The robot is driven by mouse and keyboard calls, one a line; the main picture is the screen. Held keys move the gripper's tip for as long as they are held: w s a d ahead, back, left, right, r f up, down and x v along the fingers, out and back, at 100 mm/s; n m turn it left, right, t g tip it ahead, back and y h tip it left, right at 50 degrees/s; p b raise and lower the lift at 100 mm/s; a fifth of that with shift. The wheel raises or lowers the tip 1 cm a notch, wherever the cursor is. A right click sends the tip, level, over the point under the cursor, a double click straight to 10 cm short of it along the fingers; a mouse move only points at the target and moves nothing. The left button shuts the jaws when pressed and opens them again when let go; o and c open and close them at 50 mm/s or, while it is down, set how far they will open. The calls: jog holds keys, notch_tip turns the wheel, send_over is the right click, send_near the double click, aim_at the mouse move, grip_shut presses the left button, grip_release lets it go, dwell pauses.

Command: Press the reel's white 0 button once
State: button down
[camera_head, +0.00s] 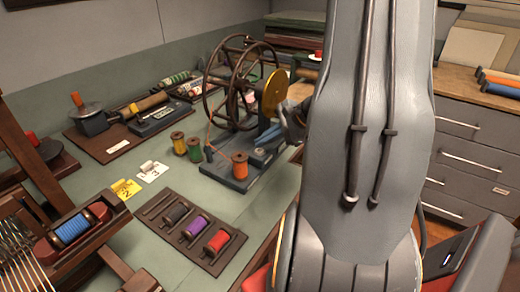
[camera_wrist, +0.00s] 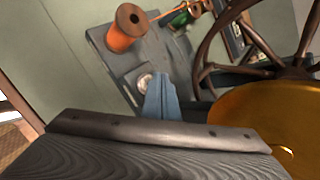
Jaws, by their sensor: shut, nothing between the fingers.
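The reel (camera_head: 232,85) is a large dark spoked wheel with a brass disc (camera_head: 274,92), on a grey base on the green table. A small round white button (camera_wrist: 145,80) sits on a grey plate of the base in the wrist view; I cannot read a 0 on it. My gripper (camera_head: 262,146) reaches down over the base from the right, its blue fingers shut and empty. In the wrist view the fingertips (camera_wrist: 158,77) are right beside the button, partly overlapping its right edge. I cannot tell if they touch it. In the head view I cannot make out the button clearly.
An orange spool (camera_head: 240,166) stands on the base near my fingers; it also shows in the wrist view (camera_wrist: 124,30). A rack of spools (camera_head: 205,262) lies in front. The spoked wheel is close behind my gripper.

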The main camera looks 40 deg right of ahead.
aim_at(263, 151)
jog(key=shift+r, duration=0.2)
jog(key=shift+r+p, duration=1.7)
jog(key=shift+r, duration=0.7)
